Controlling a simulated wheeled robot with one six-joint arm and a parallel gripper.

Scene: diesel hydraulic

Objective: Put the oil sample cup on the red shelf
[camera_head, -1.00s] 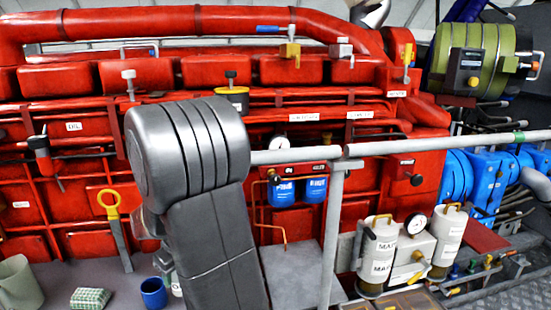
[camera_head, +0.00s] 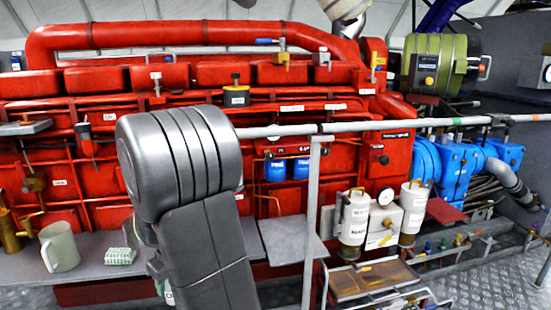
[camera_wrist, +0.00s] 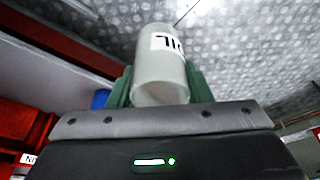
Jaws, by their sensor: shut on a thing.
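The oil sample cup (camera_wrist: 163,65) is a pale, translucent cup with a white label in black letters, cut off in view. In the wrist view it sits between the green fingers of my gripper (camera_wrist: 160,88), which is shut on it. In the head view my gripper and the cup do not show; my grey arm stands in front at centre left. A small flat red plate (camera_head: 446,211), which looks like the red shelf, is at the right, below the blue pump. It looks bare, and my arm is well to its left.
A grey rail (camera_head: 400,126) with an upright post (camera_head: 311,220) crosses before the red engine (camera_head: 110,130). White canisters (camera_head: 355,218) stand left of the red plate, above a brown tray (camera_head: 370,278). A grey jug (camera_head: 60,246) and a green-checked cloth (camera_head: 120,256) are on the left bench.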

